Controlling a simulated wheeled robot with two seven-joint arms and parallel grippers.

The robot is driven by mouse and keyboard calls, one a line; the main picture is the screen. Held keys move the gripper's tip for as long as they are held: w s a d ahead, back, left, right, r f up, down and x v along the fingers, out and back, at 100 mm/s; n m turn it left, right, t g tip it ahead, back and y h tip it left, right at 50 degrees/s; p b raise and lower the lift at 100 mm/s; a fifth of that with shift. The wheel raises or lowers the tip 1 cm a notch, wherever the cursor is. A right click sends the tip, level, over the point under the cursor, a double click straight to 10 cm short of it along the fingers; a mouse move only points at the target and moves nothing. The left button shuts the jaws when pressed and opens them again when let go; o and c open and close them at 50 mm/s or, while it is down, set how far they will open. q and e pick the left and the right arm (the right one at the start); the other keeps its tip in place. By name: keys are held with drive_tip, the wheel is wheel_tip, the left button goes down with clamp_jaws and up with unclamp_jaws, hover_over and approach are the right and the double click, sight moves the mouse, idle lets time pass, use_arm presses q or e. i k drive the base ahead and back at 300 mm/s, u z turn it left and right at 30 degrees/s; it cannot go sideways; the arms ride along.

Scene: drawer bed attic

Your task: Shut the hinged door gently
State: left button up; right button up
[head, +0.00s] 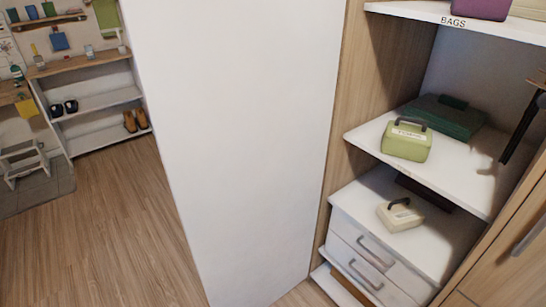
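A wood-grain door panel (507,262) with a grey bar handle (530,236) cuts across the lower right corner. Its far edge runs slantwise in front of the open shelves, and most of it is outside the picture. Its hinges are not visible, so I cannot tell its exact angle. A slim dark part (521,126) hangs at the right edge above the panel, with a shadow on the shelf. It may belong to my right gripper, but too little shows to be sure. No fingertip pair is visible. My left gripper is out of view.
White shelves (440,185) hold a green case (406,140), a dark green box (445,117) and a cream case (400,213). Grey-handled drawers (370,262) sit below. A tall white panel (235,130) stands in the middle. Wooden floor (100,235) is clear at left.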

sight(239, 94)
drive_tip(key=u, duration=2)
drive_tip(key=i, duration=2.85)
drive_tip(key=z, duration=4.2)
drive_tip(key=i, duration=0.5)
drive_tip(key=u, duration=0.05)
